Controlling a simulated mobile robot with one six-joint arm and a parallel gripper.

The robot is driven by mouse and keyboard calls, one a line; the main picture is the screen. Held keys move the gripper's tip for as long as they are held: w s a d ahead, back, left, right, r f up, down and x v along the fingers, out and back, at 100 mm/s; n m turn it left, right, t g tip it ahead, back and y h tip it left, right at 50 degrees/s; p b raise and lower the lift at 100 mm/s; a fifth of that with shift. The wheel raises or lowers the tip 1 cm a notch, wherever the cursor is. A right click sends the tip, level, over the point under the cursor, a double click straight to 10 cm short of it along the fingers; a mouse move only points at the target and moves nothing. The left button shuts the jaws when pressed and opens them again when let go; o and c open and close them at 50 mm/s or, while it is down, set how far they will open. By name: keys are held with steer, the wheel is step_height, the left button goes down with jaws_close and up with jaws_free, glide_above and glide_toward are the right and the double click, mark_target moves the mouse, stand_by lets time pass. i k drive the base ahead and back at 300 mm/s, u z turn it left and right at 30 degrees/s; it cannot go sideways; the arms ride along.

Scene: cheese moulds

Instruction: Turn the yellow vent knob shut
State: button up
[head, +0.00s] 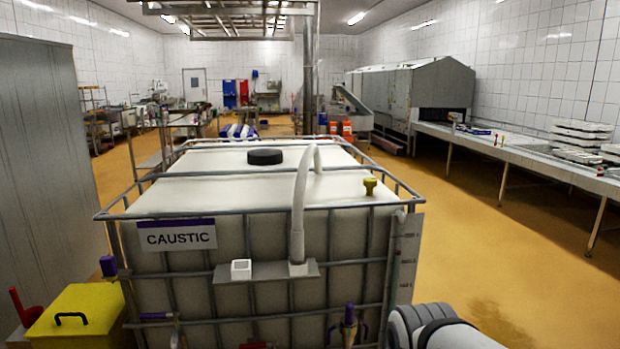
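From this view I cannot tell how far the knob is turned. Part of my own arm shows at the bottom right edge, well below and to the right of the knob. My gripper is not in view.
A black lid (265,157) lies on the tank top. A pale curved hose (303,200) rises in front, left of the knob. A yellow box (78,315) stands at the front left. A long bench (520,153) runs along the right wall. The floor right of the tank is open.

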mark_target(370, 183)
steer(key=i, duration=1)
steer(key=u, duration=0.05)
